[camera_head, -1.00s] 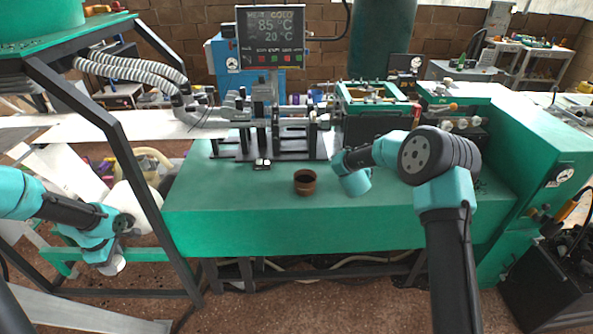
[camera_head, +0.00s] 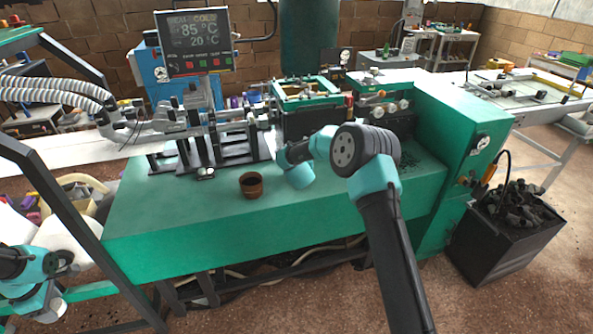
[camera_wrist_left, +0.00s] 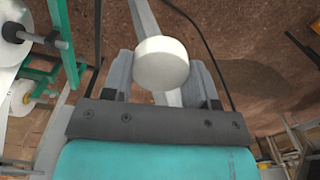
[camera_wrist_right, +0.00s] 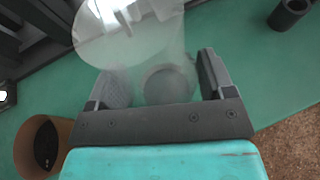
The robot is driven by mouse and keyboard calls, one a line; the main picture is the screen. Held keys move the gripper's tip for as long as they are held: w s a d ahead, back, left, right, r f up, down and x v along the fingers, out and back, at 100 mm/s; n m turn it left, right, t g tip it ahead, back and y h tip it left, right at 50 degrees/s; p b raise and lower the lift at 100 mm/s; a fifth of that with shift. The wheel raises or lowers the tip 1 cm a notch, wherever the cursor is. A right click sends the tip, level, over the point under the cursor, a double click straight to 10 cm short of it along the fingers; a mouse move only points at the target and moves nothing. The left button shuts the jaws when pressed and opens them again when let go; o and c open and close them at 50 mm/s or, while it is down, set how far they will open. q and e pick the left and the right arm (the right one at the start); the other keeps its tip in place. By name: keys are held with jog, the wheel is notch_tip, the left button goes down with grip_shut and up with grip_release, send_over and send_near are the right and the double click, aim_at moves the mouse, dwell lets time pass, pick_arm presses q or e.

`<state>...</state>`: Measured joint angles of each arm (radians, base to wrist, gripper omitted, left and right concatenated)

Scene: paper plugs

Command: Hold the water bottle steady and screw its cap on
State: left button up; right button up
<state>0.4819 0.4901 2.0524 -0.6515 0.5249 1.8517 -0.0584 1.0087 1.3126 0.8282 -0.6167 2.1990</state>
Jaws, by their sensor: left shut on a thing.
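A round white cap (camera_wrist_left: 162,63) sits between the two fingers of my left gripper (camera_wrist_left: 160,78) in the left wrist view, and the gripper is shut on it. In the head view the left gripper (camera_head: 48,303) is low at the left edge, beside the bench. A clear see-through bottle (camera_wrist_right: 140,30) shows in the right wrist view, between the fingers of my right gripper (camera_wrist_right: 160,80). The fingers stand wide apart around it; I cannot tell whether both touch it.
A brown cup (camera_head: 251,187) stands on the green bench (camera_head: 200,225); it also shows in the right wrist view (camera_wrist_right: 30,160). A dark cup (camera_wrist_right: 288,14) is at that view's upper right. Machinery (camera_head: 215,135) fills the bench's back. A dark frame post (camera_head: 75,225) stands near my left arm.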

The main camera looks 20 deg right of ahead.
jog(key=c, duration=0.7)
jog(key=shift+r, duration=0.1)
jog(key=shift+r, duration=1.6)
jog(key=shift+s+a+r, duration=0.1)
jog(key=shift+s+r, duration=0.05)
jog(key=shift+s, duration=0.1)
jog(key=s+a+r, duration=0.1)
jog(key=s+a, duration=0.3)
jog(key=s, duration=1.1)
jog(key=shift+r, duration=0.15)
jog(key=shift+w+a, duration=0.1)
